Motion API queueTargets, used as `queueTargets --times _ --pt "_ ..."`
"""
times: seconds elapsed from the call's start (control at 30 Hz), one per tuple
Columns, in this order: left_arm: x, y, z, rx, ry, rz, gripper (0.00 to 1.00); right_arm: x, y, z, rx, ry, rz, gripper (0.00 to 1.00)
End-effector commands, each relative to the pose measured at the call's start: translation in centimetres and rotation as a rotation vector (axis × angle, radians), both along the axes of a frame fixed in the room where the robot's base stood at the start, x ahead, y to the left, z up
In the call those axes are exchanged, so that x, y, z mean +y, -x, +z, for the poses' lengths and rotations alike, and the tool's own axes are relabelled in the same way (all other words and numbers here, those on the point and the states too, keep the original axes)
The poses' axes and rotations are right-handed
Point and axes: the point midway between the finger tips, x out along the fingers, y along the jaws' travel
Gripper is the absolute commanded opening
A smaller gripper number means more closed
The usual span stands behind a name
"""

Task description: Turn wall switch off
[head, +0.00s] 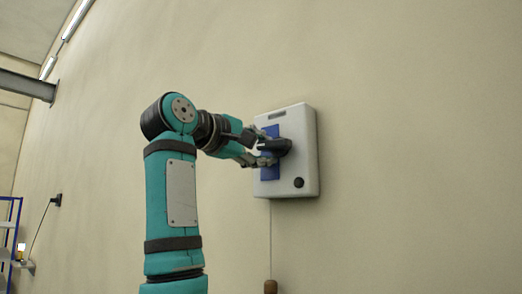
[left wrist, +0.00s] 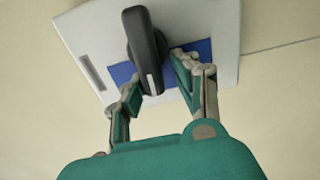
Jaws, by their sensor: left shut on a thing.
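The wall switch is a white box (head: 307,140) fixed to the wall in the middle of the head view, with a blue plate (head: 269,173) on its face. Its black lever handle (head: 285,147) lies about level there, its free end to the left. In the left wrist view the black handle (left wrist: 146,45) shows large, with a white line at its near end. My left gripper (head: 264,148) reaches it from the left, one finger on each side, and is shut on the handle. The gripper partly hides the blue plate. My right gripper is in neither view.
A round black knob (head: 299,182) sits low on the box. A blue rack (head: 10,235) stands at the far left. The wall around the box is bare.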

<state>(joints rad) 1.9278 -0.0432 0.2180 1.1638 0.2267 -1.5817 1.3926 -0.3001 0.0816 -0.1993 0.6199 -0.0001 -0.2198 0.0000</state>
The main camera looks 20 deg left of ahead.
Motion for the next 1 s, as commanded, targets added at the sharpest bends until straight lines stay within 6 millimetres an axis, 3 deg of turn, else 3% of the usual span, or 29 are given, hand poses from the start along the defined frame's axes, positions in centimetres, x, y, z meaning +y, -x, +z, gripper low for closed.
queueTargets --times 0.03,0.53,0.57,0.63,1.0 --pt "0.17 0.41 0.89 -0.024 0.011 0.004 0.0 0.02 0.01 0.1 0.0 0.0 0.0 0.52" --pt "0.19 0.42 0.9 -0.024 0.01 0.004 0.0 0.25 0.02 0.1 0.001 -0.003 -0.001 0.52" --pt "0.19 0.42 0.9 -0.024 0.01 0.004 0.33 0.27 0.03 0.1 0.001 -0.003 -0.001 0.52" --pt "0.19 0.39 0.85 -0.023 0.009 0.004 0.42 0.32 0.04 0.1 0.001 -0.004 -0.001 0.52" --pt "0.1 0.22 0.44 -0.014 0.004 0.002 0.42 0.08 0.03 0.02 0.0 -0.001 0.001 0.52"
